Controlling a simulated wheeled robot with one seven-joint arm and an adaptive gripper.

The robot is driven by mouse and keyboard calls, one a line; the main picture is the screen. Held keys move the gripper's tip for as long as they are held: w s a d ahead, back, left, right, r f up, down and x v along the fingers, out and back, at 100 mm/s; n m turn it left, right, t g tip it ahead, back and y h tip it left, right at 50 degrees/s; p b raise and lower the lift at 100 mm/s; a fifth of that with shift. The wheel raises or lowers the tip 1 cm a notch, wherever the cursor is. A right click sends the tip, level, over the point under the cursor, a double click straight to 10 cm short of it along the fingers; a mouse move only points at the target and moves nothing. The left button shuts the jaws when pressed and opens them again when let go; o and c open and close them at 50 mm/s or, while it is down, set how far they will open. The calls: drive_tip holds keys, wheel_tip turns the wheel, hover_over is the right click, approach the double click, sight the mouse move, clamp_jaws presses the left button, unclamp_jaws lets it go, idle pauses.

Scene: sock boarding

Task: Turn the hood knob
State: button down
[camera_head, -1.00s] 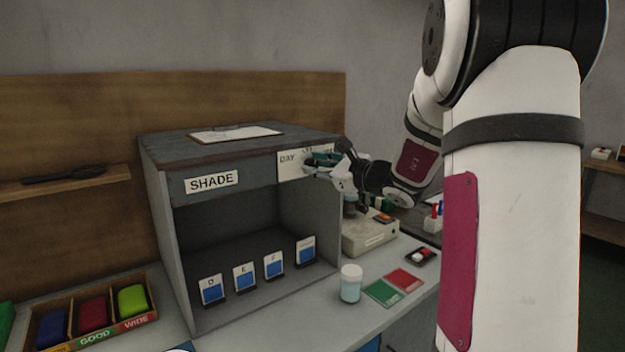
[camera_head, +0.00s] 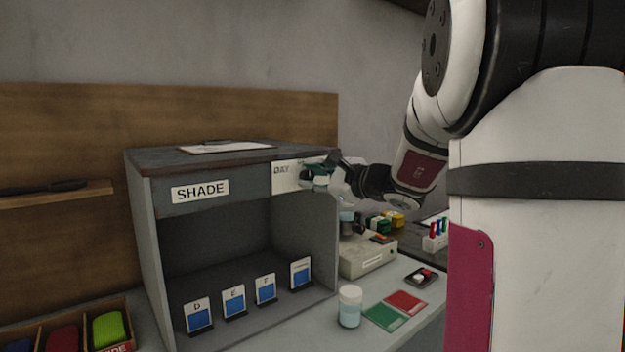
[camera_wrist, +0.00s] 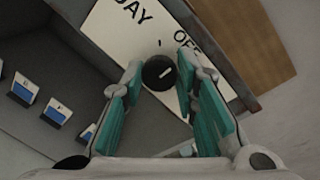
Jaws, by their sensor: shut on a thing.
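The hood knob (camera_wrist: 158,73) is a round black knob with a white pointer mark, on a white plate (camera_wrist: 120,25) lettered DAY and OFF. My gripper (camera_wrist: 160,68) has its teal-padded fingers on either side of the knob and is shut on it. In the head view my gripper (camera_head: 318,176) is at the upper right front of the grey hood (camera_head: 150,235), against the DAY plate (camera_head: 283,176). There the fingers hide the knob and part of the plate. The white mark slants up and to the right in the wrist view.
Inside the hood stand several blue sample cards (camera_head: 234,302). A lidded jar (camera_head: 350,306), green and red swatches (camera_head: 405,302) and a beige device (camera_head: 368,257) are on the bench below my gripper. A clipboard (camera_head: 225,147) lies on the hood's top.

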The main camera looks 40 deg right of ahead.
drive_tip(key=c, duration=1.2)
unclamp_jaws()
drive_tip(key=shift+c, duration=0.2)
drive_tip(key=shift+s, duration=0.1)
drive_tip(key=s+d+r, duration=0.1)
drive_tip(key=s, duration=1)
drive_tip(key=shift+s, duration=0.35)
drive_tip(key=shift+d, duration=0.1)
